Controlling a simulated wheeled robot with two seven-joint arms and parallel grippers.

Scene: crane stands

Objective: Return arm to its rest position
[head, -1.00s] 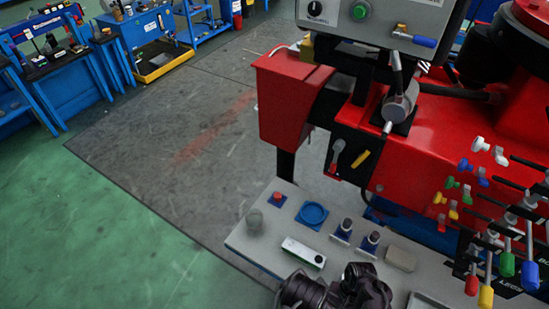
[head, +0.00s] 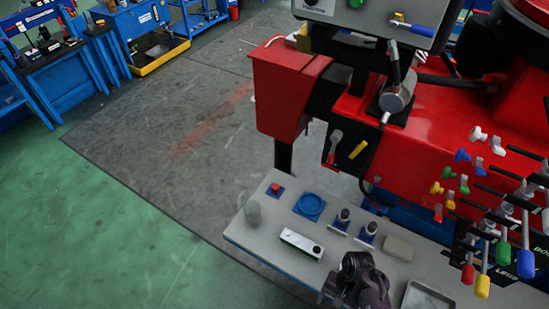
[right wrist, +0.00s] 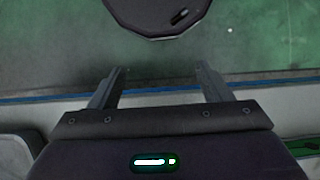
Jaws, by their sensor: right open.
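My right gripper (right wrist: 162,76) is open in the right wrist view, with nothing between its two dark fingers. Behind the fingers in that view run a pale surface's blue-trimmed edge (right wrist: 60,99) and green floor. A dark joint of my arm (head: 362,282) shows at the bottom of the head view, in front of the grey bench top (head: 285,262). The fingers of this arm are hidden or out of the head view. My left gripper is in neither view.
The bench holds a grey cylinder (head: 253,213), a blue round dish (head: 310,205), a white instrument (head: 302,244), a tan block (head: 398,248) and a tray (head: 428,298). The red crane stand (head: 440,150) and colored levers (head: 503,255) stand close at the right. Open floor (head: 130,220) lies left.

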